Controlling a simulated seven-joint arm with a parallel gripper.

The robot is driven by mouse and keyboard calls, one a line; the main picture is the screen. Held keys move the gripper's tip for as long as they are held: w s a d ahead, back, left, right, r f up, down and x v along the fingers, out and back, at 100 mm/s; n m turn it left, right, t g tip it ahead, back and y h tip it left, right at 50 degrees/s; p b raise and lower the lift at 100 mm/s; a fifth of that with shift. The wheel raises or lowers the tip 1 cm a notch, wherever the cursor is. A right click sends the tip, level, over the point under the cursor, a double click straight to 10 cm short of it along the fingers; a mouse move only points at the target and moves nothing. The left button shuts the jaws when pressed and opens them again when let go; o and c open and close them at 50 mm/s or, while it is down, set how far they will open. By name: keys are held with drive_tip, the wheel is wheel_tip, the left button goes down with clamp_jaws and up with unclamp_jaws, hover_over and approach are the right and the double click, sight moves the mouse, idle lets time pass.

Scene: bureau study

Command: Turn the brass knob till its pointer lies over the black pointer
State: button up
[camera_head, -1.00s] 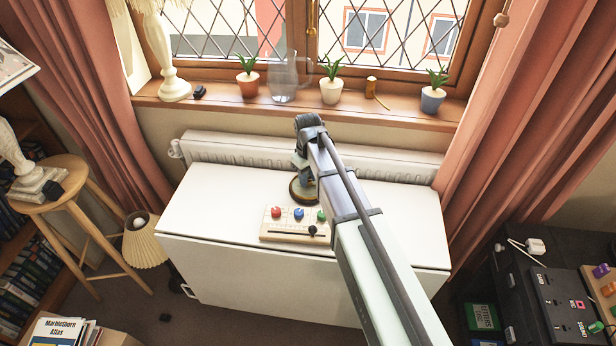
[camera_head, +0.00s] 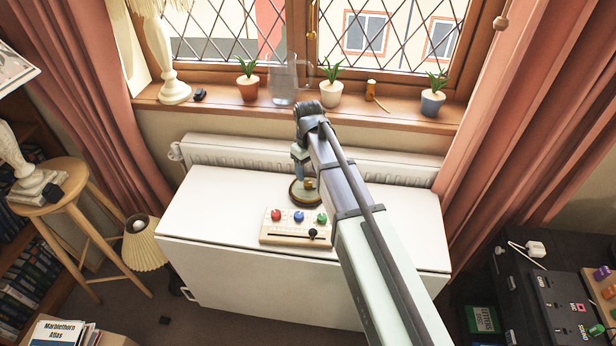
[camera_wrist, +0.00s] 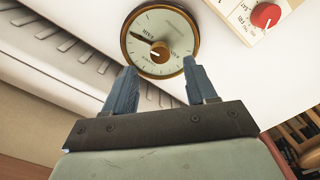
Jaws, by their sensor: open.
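The round dial (camera_wrist: 146,18) with a brass rim and pale face fills the top middle of the wrist view. It lies on the white table, and the head view shows its edge (camera_head: 296,200). The brass knob (camera_wrist: 161,51) sits at its centre. The black pointer (camera_wrist: 144,38) runs from near the knob toward the upper left of the face. A small pale mark shows on the knob, but I cannot tell the knob's own pointer clearly. My gripper (camera_wrist: 160,65) is open and empty, its fingertips overlapping the dial's lower edge in view, one each side of the knob.
A wooden board (camera_head: 290,229) with red, blue and green knobs and a black slider stands in front of the dial. A radiator (camera_head: 235,152) runs behind the white table (camera_head: 205,215). The table's left part is clear. Potted plants and a glass jug (camera_head: 283,80) stand on the sill.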

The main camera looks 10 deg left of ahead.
sight(308, 183)
wheel_tip(308, 183, up, 9)
idle(0.4)
idle(0.4)
